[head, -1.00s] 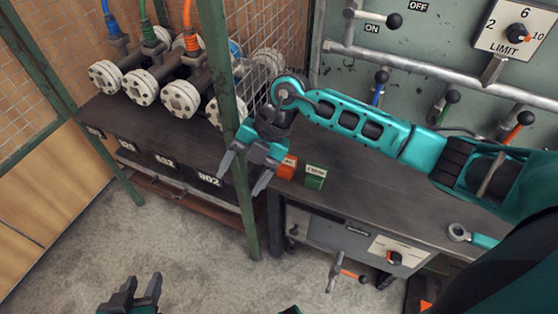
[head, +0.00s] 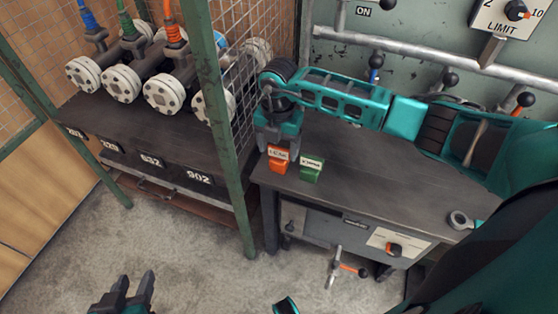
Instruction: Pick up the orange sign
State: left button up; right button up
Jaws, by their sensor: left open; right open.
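The orange sign (head: 277,164) is a small block with a white label on top. It stands near the front left edge of the dark workbench (head: 360,185), just left of a similar green sign (head: 311,172). My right gripper (head: 278,151) is open and points down over the orange sign, its fingers behind or beside it. I cannot tell whether the fingers touch it. My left gripper (head: 134,284) is open and empty at the bottom left, above the floor.
A green post (head: 223,150) and wire mesh stand just left of the workbench. Flanged pipes (head: 163,90) sit on the shelf at the left. A wrench (head: 459,220) lies at the bench's right. Levers and a wall pipe line the back.

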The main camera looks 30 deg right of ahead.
aim_at(279, 158)
jog(key=f, duration=0.2)
jog(key=f+b, duration=0.1)
jog(key=f, duration=0.1)
jog(key=shift+s+f, duration=0.2)
jog(key=shift+f, duration=0.1)
jog(key=shift+c, duration=0.4)
jog(key=shift+r, duration=0.1)
jog(key=c, duration=0.8)
